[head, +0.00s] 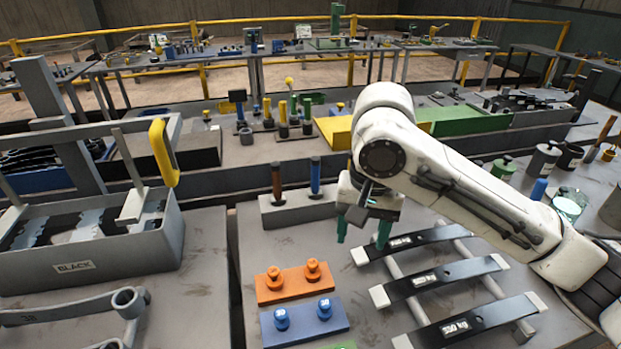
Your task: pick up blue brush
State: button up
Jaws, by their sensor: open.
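A slim blue upright handle (315,176), which looks like the blue brush, stands in a grey block (298,208) on the near bench. A similar brown handle (276,181) stands to its left in the same block. Their lower ends are hidden in the block. My gripper (362,232) has teal fingers pointing down, spread apart with nothing between them. It hangs to the right of the blue handle and nearer to the camera, apart from it.
Orange (283,289) and blue (304,324) blocks with knobs lie in front. Dark weight-marked strips (440,278) lie on rails at the right. A grey bin labelled BLACK (75,267) stands left. A short blue cylinder (539,189) stands far right. Bare bench surrounds the grey block's front.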

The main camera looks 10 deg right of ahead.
aim_at(316, 194)
jog(key=i, duration=1.1)
